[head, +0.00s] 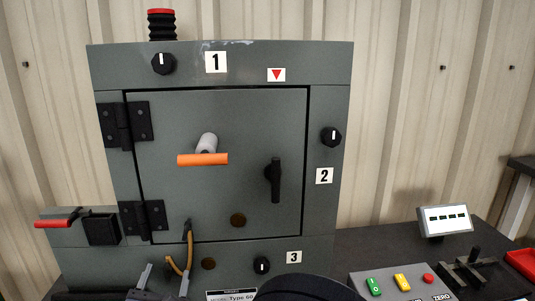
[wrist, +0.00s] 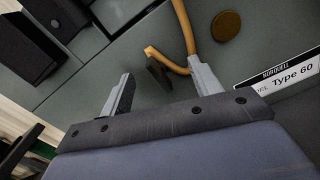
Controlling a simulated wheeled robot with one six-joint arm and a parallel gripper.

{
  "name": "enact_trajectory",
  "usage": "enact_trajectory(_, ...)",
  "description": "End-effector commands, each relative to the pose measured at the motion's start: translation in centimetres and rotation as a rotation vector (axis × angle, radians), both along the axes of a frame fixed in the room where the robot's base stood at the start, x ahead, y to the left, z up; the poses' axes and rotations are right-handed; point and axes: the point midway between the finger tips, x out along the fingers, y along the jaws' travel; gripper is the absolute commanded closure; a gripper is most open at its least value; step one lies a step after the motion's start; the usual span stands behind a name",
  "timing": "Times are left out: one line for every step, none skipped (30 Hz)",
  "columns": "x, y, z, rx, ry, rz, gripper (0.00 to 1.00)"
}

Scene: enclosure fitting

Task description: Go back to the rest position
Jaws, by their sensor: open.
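My gripper (head: 167,279) is low in front of the grey enclosure (head: 325,225), at the bottom of the head view. In the wrist view its two fingers (wrist: 160,84) are apart, with nothing clamped between them. I cannot tell whether finger and cable touch.
The enclosure door (head: 235,120) is shut, with an orange-ended handle (head: 203,159) sticking out and a black latch (head: 275,180). A red-handled lever box (head: 100,229) stands at left. A button box (head: 400,283) and small display (head: 445,219) are at right.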

Motion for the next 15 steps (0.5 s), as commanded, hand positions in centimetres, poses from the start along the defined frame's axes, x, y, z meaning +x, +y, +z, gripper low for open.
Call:
enact_trajectory(0.00,0.00,0.44,-0.035,-0.003,0.000,0.40)
enact_trajectory(0.00,0.01,0.46,-0.056,-0.005,0.000,0.40)
enact_trajectory(0.00,0.01,0.47,-0.084,-0.008,0.000,0.40)
enact_trajectory(0.01,0.03,0.47,-0.105,-0.011,0.000,0.40)
enact_trajectory(0.01,0.02,0.45,-0.126,-0.012,0.001,0.40)
enact_trajectory(0.00,0.02,0.46,-0.155,-0.015,0.001,0.40)
enact_trajectory(0.01,0.02,0.46,-0.176,-0.019,0.000,0.40)
enact_trajectory(0.01,0.02,0.46,-0.199,-0.021,0.000,0.40)
enact_trajectory(0.01,0.01,0.45,-0.228,-0.024,0.000,0.40)
enact_trajectory(0.00,0.01,0.46,-0.251,-0.027,0.000,0.40)
enact_trajectory(0.00,0.01,0.47,-0.272,-0.029,0.000,0.40)
enact_trajectory(0.00,0.02,0.45,-0.301,-0.033,0.001,0.40)
enact_trajectory(0.00,0.02,0.40,-0.322,-0.035,0.001,0.40)
enact_trajectory(0.00,0.02,0.39,-0.342,-0.036,0.002,0.40)
enact_trajectory(0.00,0.01,0.38,-0.367,-0.040,0.000,0.40)
